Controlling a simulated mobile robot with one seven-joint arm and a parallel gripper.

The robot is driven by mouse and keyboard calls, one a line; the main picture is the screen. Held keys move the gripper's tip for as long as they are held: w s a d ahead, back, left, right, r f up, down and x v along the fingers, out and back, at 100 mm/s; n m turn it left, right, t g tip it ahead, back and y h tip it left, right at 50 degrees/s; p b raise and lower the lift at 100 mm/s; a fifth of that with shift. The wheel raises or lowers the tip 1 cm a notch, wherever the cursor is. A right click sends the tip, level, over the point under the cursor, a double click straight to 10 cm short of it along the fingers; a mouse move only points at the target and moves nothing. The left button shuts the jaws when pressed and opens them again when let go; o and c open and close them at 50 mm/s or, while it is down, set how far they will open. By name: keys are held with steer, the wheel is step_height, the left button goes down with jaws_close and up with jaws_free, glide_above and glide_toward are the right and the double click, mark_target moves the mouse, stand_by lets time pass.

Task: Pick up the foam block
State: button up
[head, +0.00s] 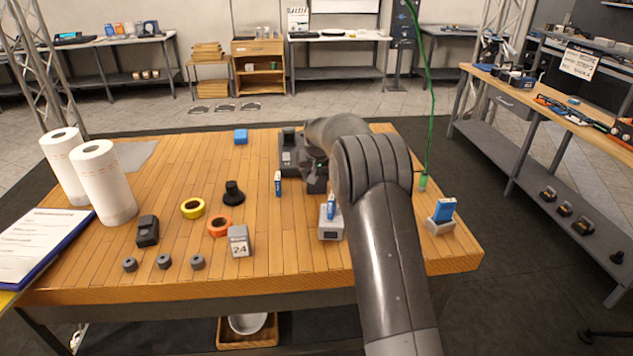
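A small blue block (241,136), which looks like the foam block, lies near the far edge of the wooden table (180,255). A second blue block-like item (445,210) sits on a pale holder at the table's right end; I cannot tell its material. My gripper (314,184) is over the middle of the table, to the right of the foam block and nearer the front, apart from it. My own arm hides much of the gripper, so its fingers cannot be made out.
A dark device (291,153) stands behind my gripper. A small blue tube (278,184) and a grey box with a blue-and-white item (331,221) are close by. Tape rolls (193,208) and paper rolls (103,182) stand left. A green cable (428,120) hangs right.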

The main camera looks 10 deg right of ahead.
steer(key=c, duration=0.3)
steer(key=shift+c, duration=0.2)
